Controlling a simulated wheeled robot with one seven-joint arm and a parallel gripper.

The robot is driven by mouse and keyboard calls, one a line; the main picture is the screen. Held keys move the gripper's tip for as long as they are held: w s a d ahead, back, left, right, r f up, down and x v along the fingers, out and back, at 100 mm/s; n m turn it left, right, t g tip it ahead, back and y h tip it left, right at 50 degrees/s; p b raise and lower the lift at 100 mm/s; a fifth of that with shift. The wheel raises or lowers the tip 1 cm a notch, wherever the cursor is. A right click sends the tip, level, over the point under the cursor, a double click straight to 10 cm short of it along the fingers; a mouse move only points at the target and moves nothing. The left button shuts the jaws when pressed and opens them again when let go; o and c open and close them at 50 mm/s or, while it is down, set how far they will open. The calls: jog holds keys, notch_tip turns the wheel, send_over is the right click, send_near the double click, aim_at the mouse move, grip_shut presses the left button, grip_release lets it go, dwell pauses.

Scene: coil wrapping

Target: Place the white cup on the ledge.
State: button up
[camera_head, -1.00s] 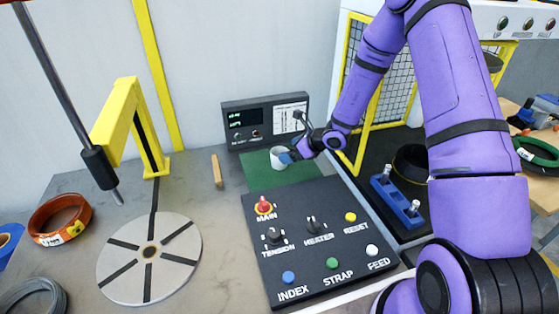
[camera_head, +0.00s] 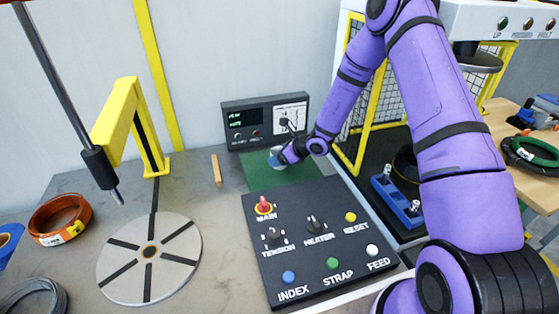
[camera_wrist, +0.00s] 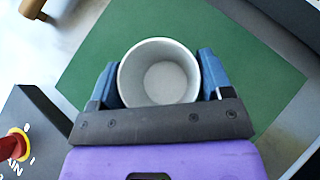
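The white cup (camera_wrist: 168,77) stands upright and empty on the green mat (camera_wrist: 110,45), between the two blue fingers of my gripper (camera_wrist: 160,80) in the wrist view. The fingers lie close along both sides of the cup, with no clear gap; whether they press on it cannot be told. In the head view, my gripper (camera_head: 280,158) is low over the mat and hides most of the cup. The ledge is not clear to pick out; a dark panel box (camera_head: 264,122) stands behind the mat.
A control panel (camera_head: 320,240) with knobs and buttons lies in front of the mat. A wooden block (camera_head: 216,170) is left of it. A round turntable (camera_head: 149,258) and an orange coil (camera_head: 60,220) are further left. A yellow-framed mesh guard (camera_head: 390,110) stands right.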

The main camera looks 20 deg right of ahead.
jog(key=c, duration=0.6)
jog(key=shift+r, duration=0.8)
notch_tip(320, 180, up, 2)
jog(key=shift+s+r, duration=0.1)
jog(key=shift+r, duration=0.05)
jog(key=s, duration=0.9)
jog(key=s+r, duration=0.1)
jog(key=s, duration=0.4)
jog(key=shift+s, duration=0.35)
jog(key=shift+s+r, duration=0.1)
jog(key=shift+s, duration=0.45)
jog(key=shift+r, duration=0.1)
notch_tip(320, 180, up, 7)
jog(key=w+d+r+m+t+h, duration=0.1)
jog(key=w+d+r+m, duration=0.1)
jog(key=w, duration=0.2)
jog(key=w+d+r+m+t+h, duration=0.1)
jog(key=w+d+r+h, duration=0.1)
jog(key=w, duration=0.3)
jog(key=w+d+r+m+h, duration=0.1)
jog(key=w+d+r+m, duration=0.1)
jog(key=w, duration=0.2)
jog(key=shift+w+d+r+m+t, duration=0.15)
jog(key=shift+w+d+m+t, duration=0.15)
jog(key=shift+w+d+t, duration=0.1)
